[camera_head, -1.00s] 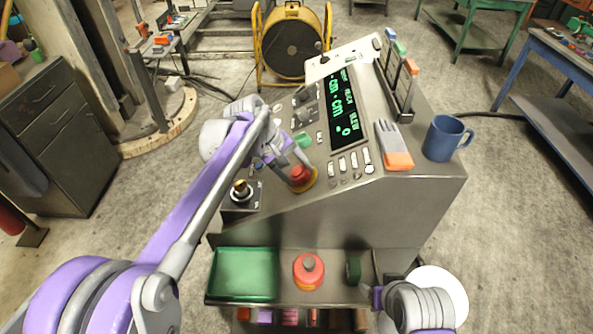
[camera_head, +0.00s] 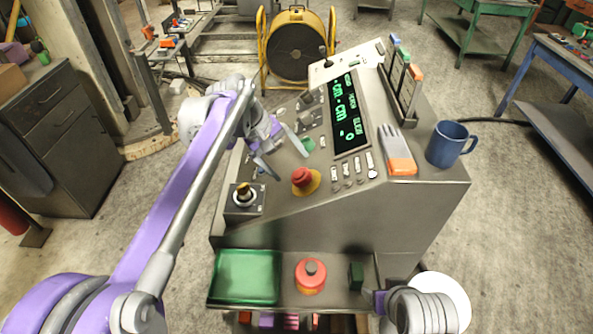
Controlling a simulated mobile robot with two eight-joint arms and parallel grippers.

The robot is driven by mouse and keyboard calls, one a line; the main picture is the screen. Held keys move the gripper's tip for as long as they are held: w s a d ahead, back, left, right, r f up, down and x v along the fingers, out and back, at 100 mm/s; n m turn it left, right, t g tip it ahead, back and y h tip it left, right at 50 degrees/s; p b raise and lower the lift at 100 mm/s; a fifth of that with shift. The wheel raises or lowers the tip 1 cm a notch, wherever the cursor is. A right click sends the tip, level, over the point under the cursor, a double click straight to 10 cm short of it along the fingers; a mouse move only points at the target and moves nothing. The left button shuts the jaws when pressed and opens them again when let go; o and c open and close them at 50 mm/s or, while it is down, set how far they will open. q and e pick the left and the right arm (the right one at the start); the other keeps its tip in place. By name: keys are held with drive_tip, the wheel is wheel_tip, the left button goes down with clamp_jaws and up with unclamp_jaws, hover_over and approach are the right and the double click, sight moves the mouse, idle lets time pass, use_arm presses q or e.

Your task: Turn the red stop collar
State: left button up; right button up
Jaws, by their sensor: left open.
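The red stop collar (camera_head: 302,176) is a red mushroom-shaped knob on a yellow ring, on the sloped front of the grey console. My left gripper (camera_head: 290,166) is open and empty, just up and left of the knob. Its two grey fingers are spread, with the tips near the knob but apparently apart from it. The knob is in full view, and I cannot tell its turned angle.
A dark cabinet (camera_head: 58,140) stands at the left.

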use_arm(q)
drive_tip(key=v, duration=0.4)
idle(0.4)
drive_tip(key=s+a+f+m+t+y, duration=0.1)
drive_tip(key=s+a+f, duration=0.3)
drive_tip(key=s, duration=0.4)
drive_tip(key=s+a+f+m+t+y, duration=0.1)
drive_tip(key=s+a+f+m+y, duration=0.1)
drive_tip(key=s+f, duration=0.5)
drive_tip(key=s+a+f+m+t+y, duration=0.2)
drive_tip(key=s+a+f, duration=0.4)
drive_tip(key=s, duration=0.4)
drive_tip(key=shift+m, duration=0.6)
drive_tip(key=shift+s+f, duration=0.1)
drive_tip(key=shift+s, duration=0.15)
